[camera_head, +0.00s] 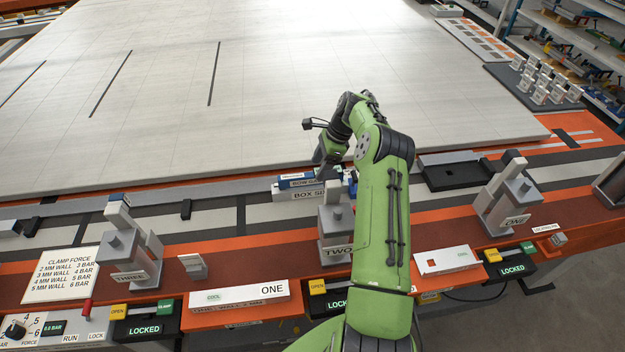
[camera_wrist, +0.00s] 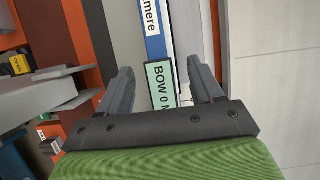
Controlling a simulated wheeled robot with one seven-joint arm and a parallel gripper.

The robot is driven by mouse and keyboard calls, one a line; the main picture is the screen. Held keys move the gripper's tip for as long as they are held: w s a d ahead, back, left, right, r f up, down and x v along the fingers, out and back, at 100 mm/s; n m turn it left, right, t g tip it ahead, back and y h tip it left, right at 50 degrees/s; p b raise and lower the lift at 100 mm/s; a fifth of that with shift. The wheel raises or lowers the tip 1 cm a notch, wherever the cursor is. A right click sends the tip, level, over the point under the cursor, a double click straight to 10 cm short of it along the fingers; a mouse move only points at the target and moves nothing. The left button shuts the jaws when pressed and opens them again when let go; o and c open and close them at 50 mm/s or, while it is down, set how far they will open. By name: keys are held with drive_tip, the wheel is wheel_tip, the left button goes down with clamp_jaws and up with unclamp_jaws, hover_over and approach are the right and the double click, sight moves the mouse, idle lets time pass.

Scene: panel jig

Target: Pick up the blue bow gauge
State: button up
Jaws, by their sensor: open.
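The blue bow gauge (camera_head: 292,181) lies on a grey block labelled "BOX SI…" at the front edge of the large pale panel. In the wrist view it is a long blue bar (camera_wrist: 153,45) with a white label ending "mere". A pale green label reading "BOW 0 M…" (camera_wrist: 160,82) shows beside its near end. My gripper (camera_wrist: 162,72) is open, one finger on each side of the green label, with gaps on both sides. In the head view my arm hides the gripper's fingertips and the gauge's right end. I cannot tell the fingers' height over the gauge.
The large pale panel (camera_head: 200,100) fills the back. Clamp posts marked THREE (camera_head: 125,255), TWO (camera_head: 337,225) and ONE (camera_head: 508,205) stand along the orange front rail. A black block (camera_head: 455,173) sits right of my arm. Small white pieces (camera_head: 545,82) stand at the far right.

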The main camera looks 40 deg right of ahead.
sight(316, 171)
drive_tip(key=x, duration=0.5)
drive_tip(key=shift+a+f, duration=0.2)
drive_tip(key=shift+f, duration=0.1)
drive_tip(key=shift+r, duration=0.1)
clamp_jaws()
